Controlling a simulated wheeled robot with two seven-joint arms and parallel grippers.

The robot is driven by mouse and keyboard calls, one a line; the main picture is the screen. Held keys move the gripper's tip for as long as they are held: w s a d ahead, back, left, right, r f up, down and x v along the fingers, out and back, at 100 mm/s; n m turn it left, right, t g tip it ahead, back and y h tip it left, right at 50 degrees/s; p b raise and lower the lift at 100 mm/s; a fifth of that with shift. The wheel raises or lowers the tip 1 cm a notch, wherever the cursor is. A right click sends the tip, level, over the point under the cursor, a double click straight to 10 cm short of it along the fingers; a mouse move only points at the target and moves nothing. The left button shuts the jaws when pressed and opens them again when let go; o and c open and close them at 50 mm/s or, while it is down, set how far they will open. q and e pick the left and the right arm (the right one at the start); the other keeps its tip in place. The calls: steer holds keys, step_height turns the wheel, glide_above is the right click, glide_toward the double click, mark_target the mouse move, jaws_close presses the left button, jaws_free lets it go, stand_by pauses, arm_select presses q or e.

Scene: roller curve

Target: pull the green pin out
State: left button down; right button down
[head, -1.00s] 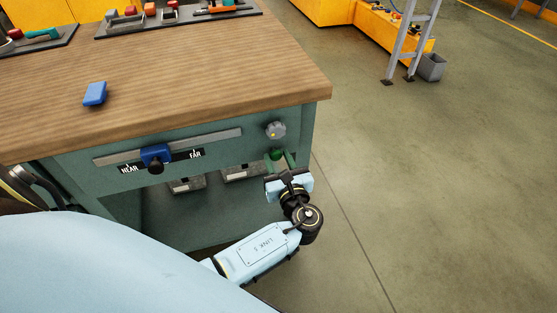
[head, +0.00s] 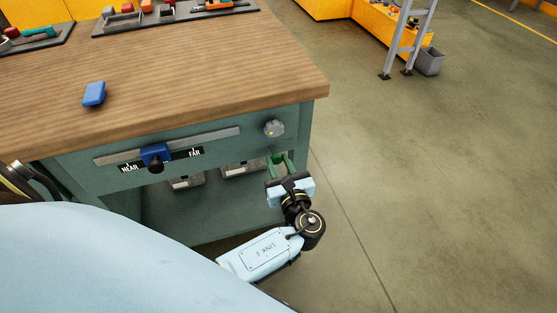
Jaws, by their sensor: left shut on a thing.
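The green pin (head: 276,159) is at the right end of the bench's green front panel, below the grey knob. My left gripper (head: 280,162) is at the panel's lower right, its fingers around the pin and shut on it. The fingers and gripper body hide part of the pin, and I cannot tell how much of it is still in the panel. My right gripper is not in view.
A grey knob (head: 274,128) sits just above the pin. A blue slider (head: 155,153) rides on a rail marked NEAR and FAR. The wooden bench top (head: 190,75) overhangs the panel and carries a blue block (head: 94,94). Open floor (head: 430,180) lies right.

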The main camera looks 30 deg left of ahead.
arm_select(q)
steer(key=shift+s+d+f, duration=0.1)
steer(key=shift+s+d, duration=0.05)
steer(key=shift+d, duration=0.05)
steer(key=c, duration=1.1)
jaws_free()
steer(key=p+v, duration=0.2)
steer(key=v, duration=1.1)
steer(key=shift+s+d, duration=0.1)
steer(key=shift+s, duration=0.05)
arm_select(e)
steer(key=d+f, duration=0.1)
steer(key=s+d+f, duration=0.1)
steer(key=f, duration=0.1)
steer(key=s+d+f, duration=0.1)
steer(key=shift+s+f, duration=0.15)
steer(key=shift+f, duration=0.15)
